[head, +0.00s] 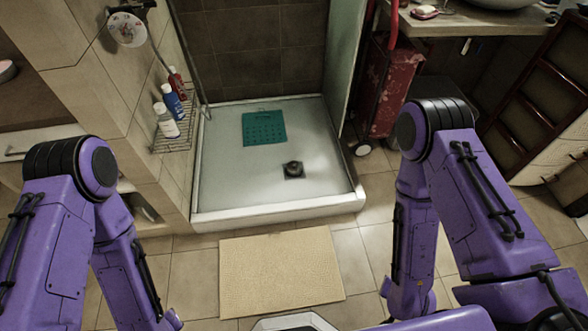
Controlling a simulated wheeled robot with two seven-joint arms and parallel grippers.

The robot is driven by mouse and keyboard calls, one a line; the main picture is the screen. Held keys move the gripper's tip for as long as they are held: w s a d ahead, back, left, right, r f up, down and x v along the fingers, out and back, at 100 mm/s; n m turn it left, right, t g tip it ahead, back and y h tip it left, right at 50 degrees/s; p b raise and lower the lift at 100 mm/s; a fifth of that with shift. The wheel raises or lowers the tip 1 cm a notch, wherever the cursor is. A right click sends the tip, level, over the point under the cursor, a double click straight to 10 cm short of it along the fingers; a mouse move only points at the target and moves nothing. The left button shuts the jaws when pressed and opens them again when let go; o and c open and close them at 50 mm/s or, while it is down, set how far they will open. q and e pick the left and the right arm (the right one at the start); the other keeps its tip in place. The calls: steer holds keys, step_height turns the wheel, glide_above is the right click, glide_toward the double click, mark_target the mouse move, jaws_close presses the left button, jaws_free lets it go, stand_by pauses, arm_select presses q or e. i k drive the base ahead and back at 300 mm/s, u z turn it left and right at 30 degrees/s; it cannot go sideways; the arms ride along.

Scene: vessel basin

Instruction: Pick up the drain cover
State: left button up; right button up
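A small dark round piece, which looks like the drain cover (293,168), sits on a dark square drain plate in the white shower tray (235,190), right of the tray's middle and toward its front. It is too small to make out in detail. Neither of my grippers shows in the head view. My purple arms stand at the left and right of the picture with their forearms pointing down, outside the tray, and the forearm ends run toward the bottom edge.
A teal perforated mat (264,128) lies in the tray behind the drain. A beige bath mat (280,272) lies on the floor in front. Bottles stand on a wire rack (173,135) at left. A glass panel (343,55) and a red cart (384,88) stand at right.

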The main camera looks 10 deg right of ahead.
mark_target(293, 167)
steer(key=z, duration=0.3)
steer(key=i, duration=0.6)
steer(key=z, duration=0.6)
steer(key=i, duration=0.8)
steer(key=u, duration=0.05)
